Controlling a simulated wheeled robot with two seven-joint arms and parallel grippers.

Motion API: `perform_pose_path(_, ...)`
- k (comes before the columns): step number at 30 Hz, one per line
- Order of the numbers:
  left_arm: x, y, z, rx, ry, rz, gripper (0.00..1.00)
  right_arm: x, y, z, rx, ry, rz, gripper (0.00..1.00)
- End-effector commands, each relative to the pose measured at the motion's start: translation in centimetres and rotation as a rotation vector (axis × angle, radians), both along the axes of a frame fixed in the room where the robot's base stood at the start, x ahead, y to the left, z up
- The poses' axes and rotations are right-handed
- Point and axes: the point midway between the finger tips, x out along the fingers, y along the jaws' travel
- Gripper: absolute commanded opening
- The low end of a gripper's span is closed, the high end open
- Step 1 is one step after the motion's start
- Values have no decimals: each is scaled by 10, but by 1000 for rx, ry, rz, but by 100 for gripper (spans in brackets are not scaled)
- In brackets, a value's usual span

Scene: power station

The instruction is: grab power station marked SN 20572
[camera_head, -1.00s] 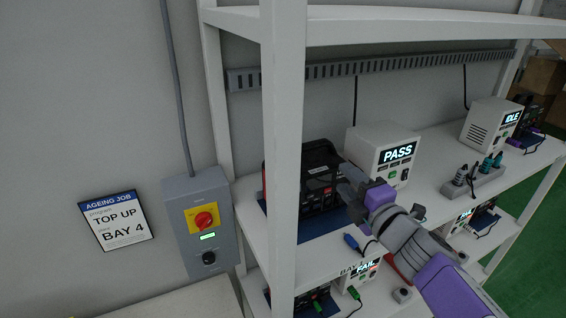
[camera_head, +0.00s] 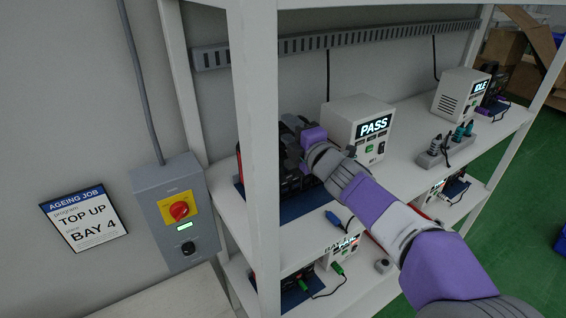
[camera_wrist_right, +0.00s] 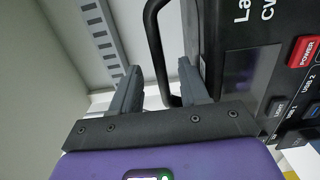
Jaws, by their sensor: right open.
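A black power station (camera_head: 292,182) stands on the upper shelf beside the PASS tester, partly hidden by the white rack post and my right arm. In the right wrist view its dark front panel (camera_wrist_right: 252,75) has a red POWER button, and its black carry handle (camera_wrist_right: 154,45) rises at the panel's left. My right gripper (camera_head: 291,138) is at the top of this station. In the wrist view, its open fingers (camera_wrist_right: 158,88) lie on either side of the handle, not closed on it. No serial number is readable. My left gripper is out of view.
A PASS tester (camera_head: 358,140) stands just right of the station, and an IDLE tester (camera_head: 460,95) farther right. A white rack post (camera_head: 259,160) stands in front. A grey control box (camera_head: 177,222) with a red knob is on the wall. A lower shelf holds more units.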

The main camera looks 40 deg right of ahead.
Motion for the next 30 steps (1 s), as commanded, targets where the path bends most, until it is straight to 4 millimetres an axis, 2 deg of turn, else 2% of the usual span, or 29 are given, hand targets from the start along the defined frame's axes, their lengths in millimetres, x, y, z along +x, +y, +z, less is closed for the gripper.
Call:
perform_pose_path(4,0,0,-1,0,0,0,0,17,-4,-1,1,1,-1,45)
perform_pose_path(12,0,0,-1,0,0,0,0,20,-4,0,-1,-1,0,45)
perform_pose_path(14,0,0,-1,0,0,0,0,20,-4,0,-1,0,-1,39)
perform_pose_path(21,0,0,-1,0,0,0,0,20,-4,0,0,0,-1,2)
perform_pose_path(30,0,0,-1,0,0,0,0,20,-4,0,0,0,-1,0)
